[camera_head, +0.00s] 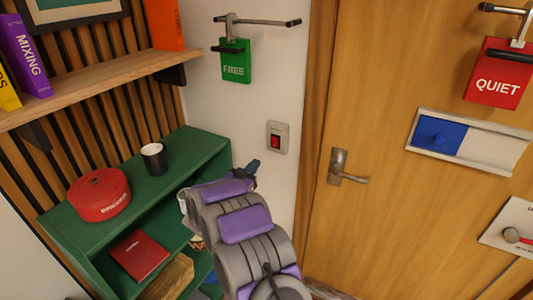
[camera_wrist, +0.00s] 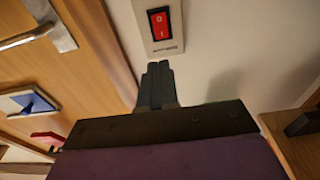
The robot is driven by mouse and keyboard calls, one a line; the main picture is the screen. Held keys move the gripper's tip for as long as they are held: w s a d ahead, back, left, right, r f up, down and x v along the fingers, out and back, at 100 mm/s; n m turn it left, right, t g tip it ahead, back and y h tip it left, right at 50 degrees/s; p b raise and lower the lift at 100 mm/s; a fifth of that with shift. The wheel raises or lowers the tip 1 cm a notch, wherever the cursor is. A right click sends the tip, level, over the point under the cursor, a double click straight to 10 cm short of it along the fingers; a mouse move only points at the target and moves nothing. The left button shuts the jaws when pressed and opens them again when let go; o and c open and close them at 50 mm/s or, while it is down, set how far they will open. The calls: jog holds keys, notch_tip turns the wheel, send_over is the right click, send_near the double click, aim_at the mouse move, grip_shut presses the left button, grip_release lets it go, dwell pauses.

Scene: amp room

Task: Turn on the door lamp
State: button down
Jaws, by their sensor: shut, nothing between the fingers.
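A red rocker switch (camera_head: 275,142) sits in a pale plate on the white wall, left of the door frame. The switch also shows in the wrist view (camera_wrist: 159,23), marked O and I; I cannot tell which side is pressed. My gripper (camera_head: 251,168) is just below and left of the switch in the head view. In the wrist view my gripper (camera_wrist: 158,66) is shut and empty, with its fingertips close to the plate's edge. I cannot tell whether they touch the wall. I cannot tell which thing is the door lamp.
A wooden door (camera_head: 370,110) with a metal handle (camera_head: 338,167) stands to the right. A green FREE sign (camera_head: 235,62) hangs above the switch. A green shelf (camera_head: 75,229) with a red round case (camera_head: 99,195) and a black cup (camera_head: 154,159) stands left of my arm.

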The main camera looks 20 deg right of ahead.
aim_at(275, 140)
jog(key=b+x, duration=0.1)
jog(key=x, duration=0.5)
jog(key=b+x, duration=0.1)
jog(key=x, duration=0.5)
jog(key=shift+s+d+f, duration=0.15)
jog(key=shift+d+f, duration=0.05)
jog(key=shift+w+d+r+b, duration=0.1)
jog(key=shift+w+r+b, duration=0.05)
jog(key=shift+w+b, duration=0.15)
jog(key=shift+w+a+r, duration=0.3)
jog(key=shift+a, duration=0.2)
jog(key=shift+s+d, duration=0.1)
jog(key=shift+d, duration=0.6)
jog(key=shift+f, duration=0.1)
jog(key=shift+a, duration=0.15)
